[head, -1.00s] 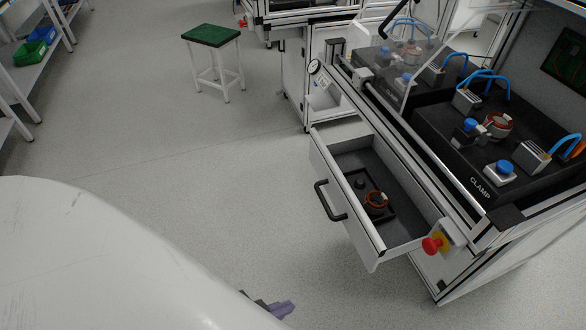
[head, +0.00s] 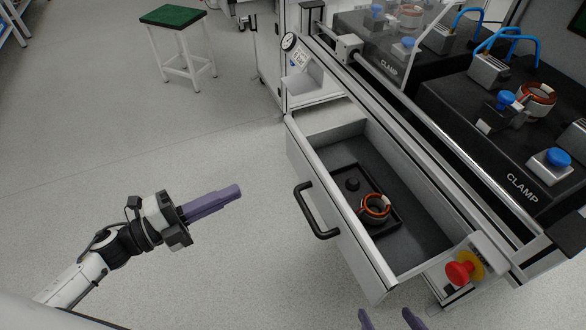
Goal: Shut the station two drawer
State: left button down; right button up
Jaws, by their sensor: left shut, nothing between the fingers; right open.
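The station drawer (head: 337,231) stands pulled out from the workstation, its white front facing left with a black bar handle (head: 314,212). Inside, a dark tray (head: 346,171) holds a copper-wound stator ring (head: 375,207) and a small black knob-like part (head: 352,184). My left gripper (head: 238,191) is shut and empty, left of the drawer handle and apart from it, fingers pointing right. My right gripper (head: 391,318) shows only its open fingertips at the bottom edge, below the drawer's near corner. The rest of it is out of frame.
A red emergency button (head: 463,271) on a yellow base sits right of the drawer's near end. Clamp fixtures (head: 450,75) with blue hoses stand on the bench above. A green-topped stool (head: 176,17) stands at back left. Floor left of the drawer is clear.

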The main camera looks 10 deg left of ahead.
pick_arm(q)
jog(key=m+g+h, duration=0.1)
jog(key=m+g, duration=0.1)
jog(key=m, duration=0.1)
send_near(303, 170)
jog(key=x, duration=0.6)
jog(key=shift+w+d+f, duration=0.1)
jog(key=shift+d, duration=0.05)
